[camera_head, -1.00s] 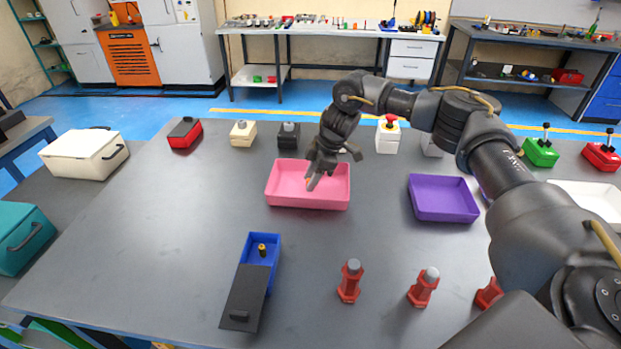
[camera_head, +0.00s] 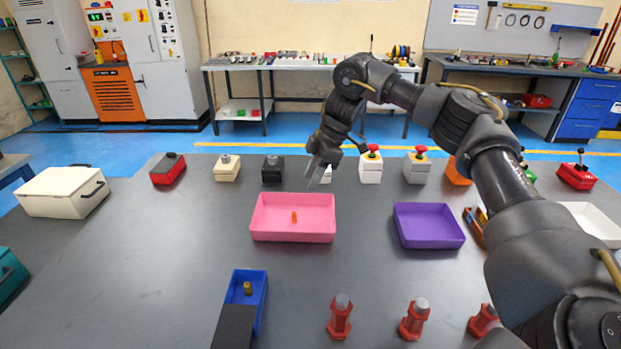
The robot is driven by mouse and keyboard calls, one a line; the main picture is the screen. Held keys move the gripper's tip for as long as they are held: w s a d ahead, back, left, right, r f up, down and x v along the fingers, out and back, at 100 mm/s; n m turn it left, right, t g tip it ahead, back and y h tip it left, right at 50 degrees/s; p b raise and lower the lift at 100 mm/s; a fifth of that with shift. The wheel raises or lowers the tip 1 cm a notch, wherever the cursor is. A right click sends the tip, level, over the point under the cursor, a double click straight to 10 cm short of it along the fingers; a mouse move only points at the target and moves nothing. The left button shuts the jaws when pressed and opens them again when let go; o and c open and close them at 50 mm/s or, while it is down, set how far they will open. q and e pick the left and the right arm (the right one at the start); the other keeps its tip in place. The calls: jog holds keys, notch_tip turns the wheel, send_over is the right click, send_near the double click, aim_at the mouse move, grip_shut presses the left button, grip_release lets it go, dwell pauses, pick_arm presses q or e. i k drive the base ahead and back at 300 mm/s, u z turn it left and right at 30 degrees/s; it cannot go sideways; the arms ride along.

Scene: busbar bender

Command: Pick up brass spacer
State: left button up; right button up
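A small brass-coloured piece (camera_head: 248,288), which looks like the brass spacer, stands in the open end of a blue box (camera_head: 262,312). The box's dark lid (camera_head: 233,329) covers its near part. My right gripper (camera_head: 318,178) hangs above the far edge of a pink tray (camera_head: 291,236), well away from the blue box. No piece shows in it, and its finger gap is too small to judge. A small orange piece (camera_head: 294,217) stands in the pink tray. My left gripper is out of view.
A purple tray (camera_head: 428,226) stands right of the pink one. Several red holders (camera_head: 339,318) line the near side. Small boxes and red-button boxes (camera_head: 371,166) stand along the back edge. A cream case (camera_head: 62,193) is at left. The table between pink tray and blue box is clear.

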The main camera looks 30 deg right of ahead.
aim_at(248, 292)
jog(key=k, duration=2)
